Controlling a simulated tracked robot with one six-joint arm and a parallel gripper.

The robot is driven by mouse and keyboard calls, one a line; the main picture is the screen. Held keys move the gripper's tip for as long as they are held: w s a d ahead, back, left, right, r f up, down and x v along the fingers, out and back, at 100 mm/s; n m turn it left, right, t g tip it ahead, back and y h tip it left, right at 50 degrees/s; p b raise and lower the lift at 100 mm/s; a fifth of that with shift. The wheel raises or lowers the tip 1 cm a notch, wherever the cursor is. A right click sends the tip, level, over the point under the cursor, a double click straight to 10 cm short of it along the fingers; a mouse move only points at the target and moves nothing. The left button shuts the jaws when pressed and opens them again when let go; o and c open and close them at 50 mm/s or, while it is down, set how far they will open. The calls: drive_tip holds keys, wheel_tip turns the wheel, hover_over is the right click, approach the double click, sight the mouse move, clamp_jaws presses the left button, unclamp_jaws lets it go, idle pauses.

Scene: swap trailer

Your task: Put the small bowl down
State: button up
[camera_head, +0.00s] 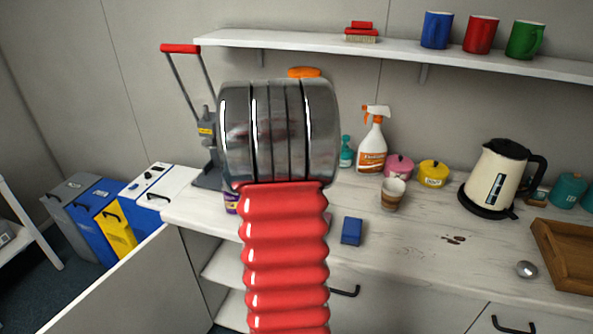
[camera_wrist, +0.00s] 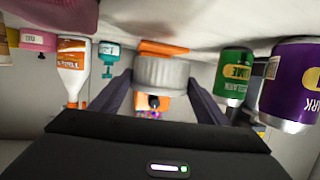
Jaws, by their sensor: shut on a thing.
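In the wrist view, which looks upside down, my gripper (camera_wrist: 160,95) has its two dark fingers on either side of a pale grey ribbed round thing. I take this to be the small bowl (camera_wrist: 160,73), though its full shape is not clear. An orange piece shows against its upper edge in the picture. In the head view my own arm fills the middle and hides the gripper and the bowl. The white worktop (camera_head: 420,225) runs behind and to the right of my arm.
A spray bottle (camera_head: 371,150), pink tin (camera_head: 398,165), yellow tin (camera_head: 433,174), paper cup (camera_head: 391,195) and blue block (camera_head: 351,231) stand on the worktop. A kettle (camera_head: 494,175), metal spoon (camera_head: 527,269) and wooden tray (camera_head: 565,255) are further right.

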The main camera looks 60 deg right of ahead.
drive_tip(key=w+d, duration=0.2)
drive_tip(key=d, duration=0.3)
drive_tip(key=w+d, duration=0.2)
drive_tip(key=d, duration=0.4)
drive_tip(key=w+d, duration=0.2)
drive_tip(key=d, duration=0.3)
drive_tip(key=shift+w+d, duration=0.2)
drive_tip(key=shift+d, duration=0.2)
drive_tip(key=shift+f, duration=1.7)
drive_tip(key=shift+f, duration=0.15)
drive_tip(key=o, duration=1.2)
drive_tip(key=shift+s+a+r, duration=0.2)
drive_tip(key=shift+a+r, duration=0.1)
drive_tip(key=shift+a, duration=0.15)
drive_tip(key=v, duration=1.1)
